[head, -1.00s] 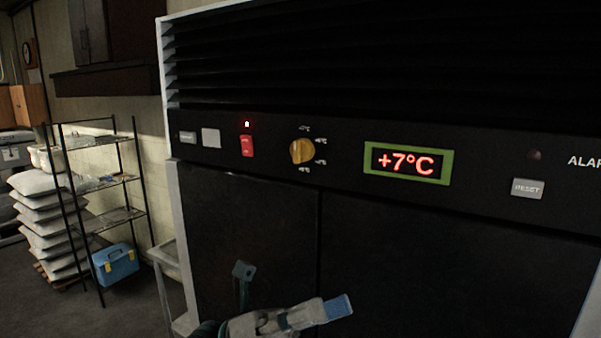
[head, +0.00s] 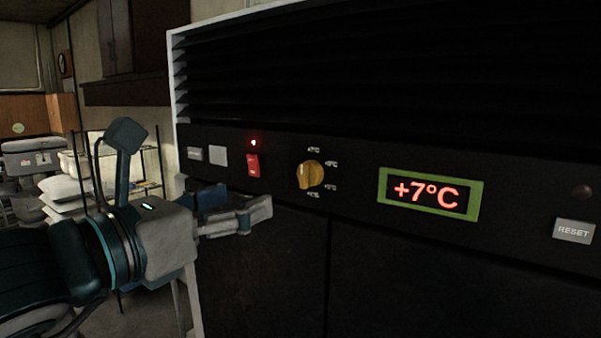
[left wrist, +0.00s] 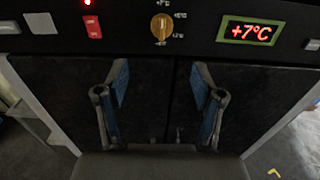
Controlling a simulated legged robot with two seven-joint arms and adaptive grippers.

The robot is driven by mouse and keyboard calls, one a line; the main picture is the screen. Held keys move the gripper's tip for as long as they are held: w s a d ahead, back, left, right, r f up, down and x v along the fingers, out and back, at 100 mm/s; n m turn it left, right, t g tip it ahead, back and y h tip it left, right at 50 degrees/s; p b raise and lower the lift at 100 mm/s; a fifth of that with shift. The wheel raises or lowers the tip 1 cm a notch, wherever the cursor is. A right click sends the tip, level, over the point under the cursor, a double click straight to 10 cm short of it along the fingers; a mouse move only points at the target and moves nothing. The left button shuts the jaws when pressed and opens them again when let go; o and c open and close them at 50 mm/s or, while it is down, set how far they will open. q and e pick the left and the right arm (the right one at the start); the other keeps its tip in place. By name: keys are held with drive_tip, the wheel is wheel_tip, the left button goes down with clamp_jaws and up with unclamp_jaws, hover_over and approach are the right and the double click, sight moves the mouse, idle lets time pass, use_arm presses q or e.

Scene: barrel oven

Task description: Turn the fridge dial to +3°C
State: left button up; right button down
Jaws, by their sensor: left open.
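The yellow fridge dial (head: 310,175) sits on the black control panel, with small temperature marks around it. It also shows at the top of the left wrist view (left wrist: 161,27). The green-framed display (head: 429,195) to its right reads +7°C, also in the left wrist view (left wrist: 248,30). My left gripper (head: 245,209) is open and empty, left of and below the dial and apart from it. In the left wrist view its two blue-padded fingers (left wrist: 160,83) stand wide apart below the dial. My right gripper is not in view.
A red switch (head: 253,166) with a lit red light is left of the dial. A grey RESET button (head: 574,230) is at the right. Dark fridge doors (head: 400,285) fill the lower part. White sacks (head: 68,190) and a wire shelf stand at the left.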

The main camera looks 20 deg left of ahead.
sight(301, 178)
use_arm(q)
drive_tip(key=p+x, duration=0.3)
drive_tip(key=x, duration=0.9)
drive_tip(key=shift+w+d+p, duration=0.2)
drive_tip(key=shift+w+p, duration=0.1)
drive_tip(key=shift+p, duration=0.05)
drive_tip(key=shift+w+d+f, duration=0.1)
drive_tip(key=shift+w+d, duration=0.05)
drive_tip(key=shift+w, duration=0.4)
drive_tip(key=shift+s, duration=0.1)
drive_tip(key=c, duration=1.2)
